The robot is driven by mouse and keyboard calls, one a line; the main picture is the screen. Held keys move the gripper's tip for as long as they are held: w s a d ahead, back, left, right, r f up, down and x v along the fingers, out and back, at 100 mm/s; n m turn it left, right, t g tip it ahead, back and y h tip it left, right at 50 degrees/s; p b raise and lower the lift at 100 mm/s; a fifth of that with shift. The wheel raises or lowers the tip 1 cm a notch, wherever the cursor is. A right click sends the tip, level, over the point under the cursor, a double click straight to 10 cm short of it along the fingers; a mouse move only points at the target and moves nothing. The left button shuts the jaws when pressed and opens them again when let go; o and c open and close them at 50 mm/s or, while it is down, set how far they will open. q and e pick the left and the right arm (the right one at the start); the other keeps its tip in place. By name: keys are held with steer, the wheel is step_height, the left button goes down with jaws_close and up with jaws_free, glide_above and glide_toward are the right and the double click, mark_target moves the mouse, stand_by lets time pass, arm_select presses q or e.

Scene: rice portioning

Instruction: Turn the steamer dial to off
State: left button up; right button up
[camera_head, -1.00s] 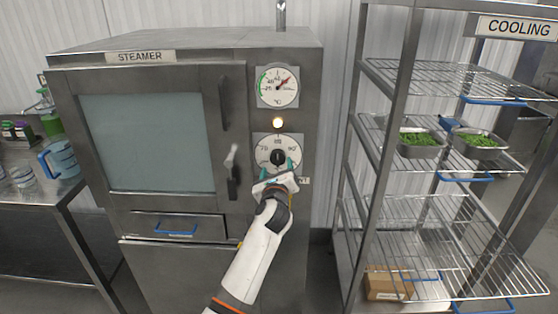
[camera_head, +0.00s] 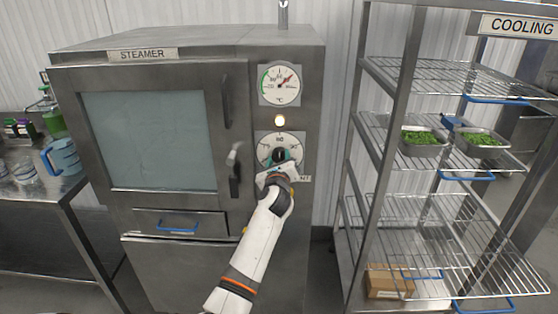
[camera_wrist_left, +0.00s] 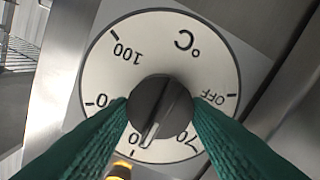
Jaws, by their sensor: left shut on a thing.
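The steamer (camera_head: 180,225) is a steel cabinet with a glass door. Its temperature dial (camera_head: 293,141) is a white disc on the right panel, with a dark round knob (camera_head: 279,154) at its centre. In the left wrist view the knob (camera_wrist_left: 160,106) sits between the teal fingers of my left gripper (camera_wrist_left: 161,112), which is shut on it. The knob's pointer line aims down and slightly left in that view, near a partly covered number. The OFF mark is at the right of the dial (camera_wrist_left: 130,35). My left gripper (camera_head: 279,161) partly covers the dial in the head view.
A lit lamp (camera_head: 280,121) and a round gauge (camera_head: 280,84) are above the dial. The door handle (camera_head: 235,170) is close to its left. A wire cooling rack (camera_head: 450,75) with two trays of green food stands at the right.

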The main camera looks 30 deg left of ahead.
arm_select(q)
steer(key=shift+n, duration=0.3)
steer(key=n, duration=0.2)
steer(key=shift+f+n, duration=0.1)
steer(key=shift+n, duration=0.2)
steer(key=n+b, duration=0.1)
steer(key=n, duration=0.2)
steer(key=shift+f+n, duration=0.1)
steer(key=shift+n, duration=0.2)
steer(key=n+b, duration=0.1)
steer(key=n, duration=0.5)
steer(key=shift+f+n+b, duration=0.1)
steer(key=shift+n+b, duration=0.2)
steer(key=shift+b, duration=0.1)
steer(key=n+b, duration=0.1)
steer(key=n, duration=0.5)
steer(key=shift+b, duration=0.4)
steer(key=n, duration=0.4)
steer(key=shift+b, duration=0.4)
steer(key=shift+n, duration=0.4)
